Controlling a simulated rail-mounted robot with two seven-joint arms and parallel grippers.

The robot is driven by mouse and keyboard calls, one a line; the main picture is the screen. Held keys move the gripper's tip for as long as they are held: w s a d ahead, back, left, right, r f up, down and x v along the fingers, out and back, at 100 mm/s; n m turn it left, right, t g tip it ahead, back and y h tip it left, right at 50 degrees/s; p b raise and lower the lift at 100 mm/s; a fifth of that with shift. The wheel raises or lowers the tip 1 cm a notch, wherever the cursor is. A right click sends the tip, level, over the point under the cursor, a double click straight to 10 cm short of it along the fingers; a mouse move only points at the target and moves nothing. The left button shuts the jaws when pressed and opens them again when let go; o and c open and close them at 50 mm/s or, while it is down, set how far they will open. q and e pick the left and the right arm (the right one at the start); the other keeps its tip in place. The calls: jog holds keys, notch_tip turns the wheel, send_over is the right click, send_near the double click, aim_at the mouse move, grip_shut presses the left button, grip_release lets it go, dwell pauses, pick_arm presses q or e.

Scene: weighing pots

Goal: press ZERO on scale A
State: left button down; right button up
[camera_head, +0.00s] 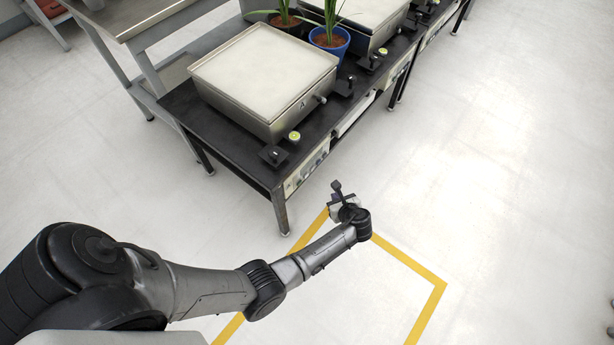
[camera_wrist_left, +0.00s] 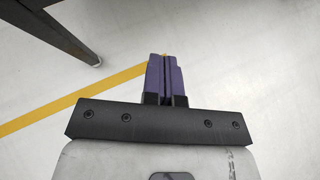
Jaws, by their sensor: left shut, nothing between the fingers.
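Scale A (camera_head: 262,72) is a large square metal scale with a pale top plate, and a small letter A shows on its front face. It stands on a black table (camera_head: 232,137). A round green-and-white button (camera_head: 294,136) sits at the table's front edge before the scale; its lettering is too small to read. My left gripper (camera_head: 337,187) is over the floor, in front of the table and apart from it. In the left wrist view its purple fingers (camera_wrist_left: 165,75) are shut together with nothing between them. My right gripper is out of view.
Black lever-like fittings (camera_head: 274,155) stand along the table's front edge. A second scale (camera_head: 362,20) is further back, with a plant in a blue pot (camera_head: 329,43) beside it. Yellow tape (camera_head: 426,305) marks the open floor. A table leg (camera_wrist_left: 65,35) shows in the wrist view.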

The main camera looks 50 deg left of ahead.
aim_at(306, 176)
pick_arm(q)
jog(key=s+a, duration=0.1)
jog(key=a, duration=0.7)
jog(key=shift+s+a, duration=0.2)
jog(key=shift+a, duration=0.15)
dwell(0.9)
dwell(0.8)
jog(key=shift+p, duration=0.4)
jog(key=shift+s+a+p, duration=0.1)
jog(key=shift+a+p, duration=0.2)
jog(key=shift+a, duration=0.1)
